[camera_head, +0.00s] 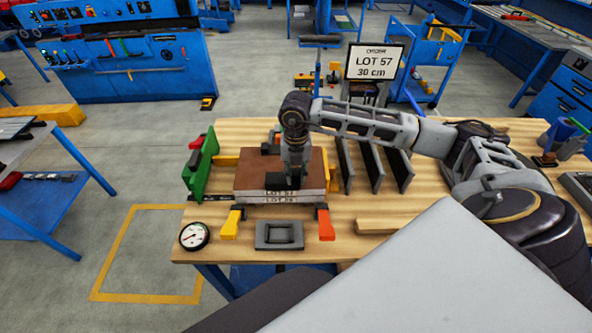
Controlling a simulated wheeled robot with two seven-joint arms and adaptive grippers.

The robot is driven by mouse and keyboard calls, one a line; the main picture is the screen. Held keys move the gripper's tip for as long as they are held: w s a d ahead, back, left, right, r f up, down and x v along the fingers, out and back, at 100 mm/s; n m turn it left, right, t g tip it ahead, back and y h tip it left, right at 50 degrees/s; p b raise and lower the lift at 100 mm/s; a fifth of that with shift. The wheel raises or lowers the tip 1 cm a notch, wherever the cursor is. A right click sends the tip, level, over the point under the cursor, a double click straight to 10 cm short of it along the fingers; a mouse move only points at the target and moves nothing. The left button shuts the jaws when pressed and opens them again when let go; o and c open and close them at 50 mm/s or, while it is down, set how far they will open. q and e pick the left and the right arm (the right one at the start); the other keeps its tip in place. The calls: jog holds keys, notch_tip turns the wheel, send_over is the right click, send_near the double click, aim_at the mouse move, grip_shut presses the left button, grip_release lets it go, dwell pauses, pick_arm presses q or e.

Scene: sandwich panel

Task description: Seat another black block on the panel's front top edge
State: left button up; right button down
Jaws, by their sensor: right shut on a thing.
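The panel (250,178) lies flat on the wooden table, with a brown top and pale front edges lettered LOT. My right gripper (295,181) comes down over the panel's top near its front edge, right of the middle. It is shut on a dark block, mostly hidden between the fingers; whether the block touches the panel I cannot tell. Another black block (269,146) shows at the panel's back, partly hidden by my arm. My left gripper is not in view.
A green upright plate (205,161) stands left of the panel. Yellow (231,225) and orange (326,225) pieces and a grey frame (279,235) lie in front. A round dial (194,236) sits at the front left. Dark upright boards (373,166) stand to the right.

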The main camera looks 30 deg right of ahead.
jog(key=shift+f+b, duration=0.95)
jog(key=shift+f, duration=0.35)
jog(key=c, duration=1.1)
grip_release()
jog(key=shift+r, duration=6)
jog(key=shift+f, duration=0.1)
